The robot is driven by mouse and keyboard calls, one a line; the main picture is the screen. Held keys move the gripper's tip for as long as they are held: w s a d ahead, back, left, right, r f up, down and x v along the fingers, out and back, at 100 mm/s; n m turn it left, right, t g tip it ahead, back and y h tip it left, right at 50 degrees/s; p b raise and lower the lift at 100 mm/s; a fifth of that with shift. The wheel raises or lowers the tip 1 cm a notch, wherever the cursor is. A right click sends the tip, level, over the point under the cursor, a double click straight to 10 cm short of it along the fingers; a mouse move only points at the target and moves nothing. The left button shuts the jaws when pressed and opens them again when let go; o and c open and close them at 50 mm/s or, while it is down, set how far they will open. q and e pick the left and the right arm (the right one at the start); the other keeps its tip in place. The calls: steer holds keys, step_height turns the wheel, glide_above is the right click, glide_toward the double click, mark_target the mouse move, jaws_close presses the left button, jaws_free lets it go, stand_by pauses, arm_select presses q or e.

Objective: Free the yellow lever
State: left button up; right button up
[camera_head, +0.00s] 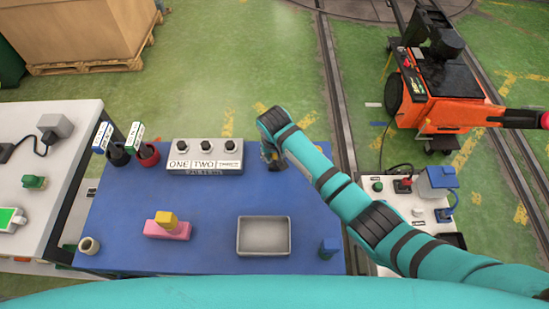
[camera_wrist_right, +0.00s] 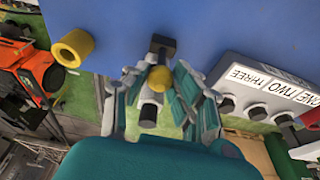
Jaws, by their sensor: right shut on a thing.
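My right gripper (camera_head: 271,158) reaches down to the blue table just right of the ONE-TWO-THREE panel. In the right wrist view, its fingers (camera_wrist_right: 155,92) stand on both sides of the yellow lever (camera_wrist_right: 158,79), a round yellow knob by a dark block (camera_wrist_right: 161,46), and are shut on it. A grey cylinder (camera_wrist_right: 149,112) also shows between the fingers. In the head view the gripper and arm mostly hide the lever. My left gripper is not in view.
The panel (camera_head: 204,166) has several labels and dark knobs. A yellow ring (camera_wrist_right: 73,48) stands near the gripper in the wrist view.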

steer(key=shift+s+f, duration=0.1)
steer(key=shift+s, duration=0.55)
steer(key=shift+s+f+p, duration=0.3)
steer(key=shift+s+p, duration=0.15)
steer(key=shift+s, duration=0.3)
